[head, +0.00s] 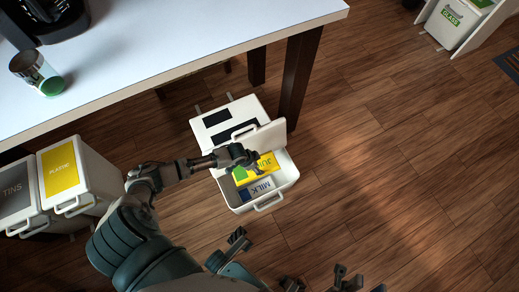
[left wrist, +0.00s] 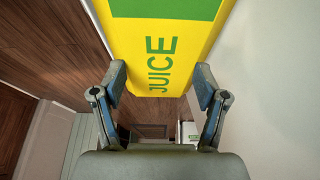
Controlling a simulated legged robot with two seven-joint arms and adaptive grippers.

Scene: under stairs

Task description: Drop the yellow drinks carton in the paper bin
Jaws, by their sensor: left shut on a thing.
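The yellow drinks carton (head: 265,166), with a green panel and the word JUICE, is at the mouth of an open white bin (head: 288,181). The carton also fills the middle of the left wrist view (left wrist: 160,55). My left gripper (head: 243,156) is shut on it, with a finger at each side. How far the carton is inside the rim is unclear. A white carton marked MILK (head: 259,188) lies in the bin. The bin's own label cannot be read. My right gripper (head: 317,281) is at the bottom edge, fingers apart, empty.
A white table (head: 180,60) with a cup (head: 36,72) and a dark machine spans the upper left; its dark leg (head: 299,80) stands beside the open bin. Closed bins marked TINS (head: 15,190) and with a yellow label (head: 75,170) stand left. A GLASS bin (head: 452,22) stands far right. Floor is clear at right.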

